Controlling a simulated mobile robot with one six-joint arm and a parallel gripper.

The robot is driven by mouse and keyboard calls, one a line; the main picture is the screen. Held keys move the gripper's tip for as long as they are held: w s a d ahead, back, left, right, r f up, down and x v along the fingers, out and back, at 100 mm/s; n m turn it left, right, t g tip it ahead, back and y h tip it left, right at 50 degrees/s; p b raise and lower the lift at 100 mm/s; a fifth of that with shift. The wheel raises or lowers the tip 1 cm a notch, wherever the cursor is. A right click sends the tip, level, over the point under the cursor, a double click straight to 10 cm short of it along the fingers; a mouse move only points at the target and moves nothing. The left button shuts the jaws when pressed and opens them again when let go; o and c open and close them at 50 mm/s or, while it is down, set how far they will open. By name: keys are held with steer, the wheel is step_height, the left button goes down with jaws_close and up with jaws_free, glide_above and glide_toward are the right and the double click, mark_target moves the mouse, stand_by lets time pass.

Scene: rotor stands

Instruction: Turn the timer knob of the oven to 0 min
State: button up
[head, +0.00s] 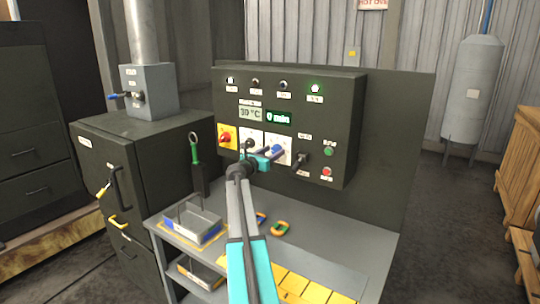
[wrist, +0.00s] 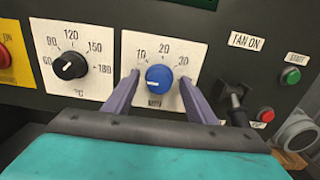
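The blue timer knob (wrist: 159,79) sits on a white dial plate (wrist: 165,55) marked 10, 20, 30 and MIN. A pale mark on the knob seems to point to the lower left. My gripper (wrist: 160,76) is open, with one purple finger on each side of the knob and a visible gap on both sides. I cannot tell how far the fingertips reach along the knob's depth. In the head view my gripper (head: 270,155) is in front of the oven control panel (head: 335,120) and partly covers the dials. The green display (head: 279,118) seems to read 0 min.
Left of the timer is a black temperature knob (wrist: 69,66). Right of it is a black lever switch (wrist: 235,100), close to the right finger, with green (wrist: 290,75) and red (wrist: 266,114) buttons beyond. A bench (head: 340,245) with a tray (head: 190,225) lies below.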

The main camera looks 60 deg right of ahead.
steer(key=shift+a+f, duration=0.1)
steer(key=shift+f, duration=0.05)
steer(key=shift+a, duration=0.45)
steer(key=a+b, duration=0.4)
steer(key=a, duration=0.9)
steer(key=shift+w+d, duration=0.1)
